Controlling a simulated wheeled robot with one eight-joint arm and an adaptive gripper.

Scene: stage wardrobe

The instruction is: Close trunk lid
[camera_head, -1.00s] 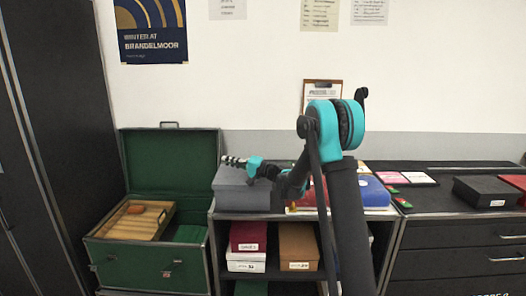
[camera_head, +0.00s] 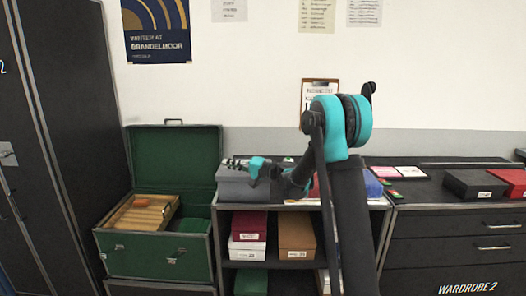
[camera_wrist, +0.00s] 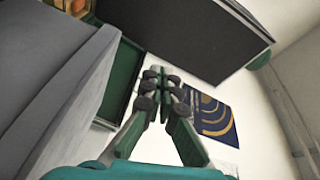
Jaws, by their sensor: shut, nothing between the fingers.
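The green trunk (camera_head: 150,262) stands at the left with its lid (camera_head: 178,160) open, upright against the wall. A wooden tray (camera_head: 150,218) sits tilted in the trunk's left part, with a small brown item (camera_head: 141,202) in it. My gripper (camera_head: 228,162) is shut and empty, pointing left above the grey box, close to the lid's right edge in the picture. In the wrist view my gripper (camera_wrist: 160,75) shows its fingers together, with the green lid (camera_wrist: 124,82) beyond them. I cannot tell the exact gap between fingers and lid.
A grey box (camera_head: 240,184) stands on the shelf unit right of the trunk, just under my gripper. A tall dark wardrobe (camera_head: 70,130) stands close to the trunk's left. A dark chest of drawers (camera_head: 450,235) is at the right.

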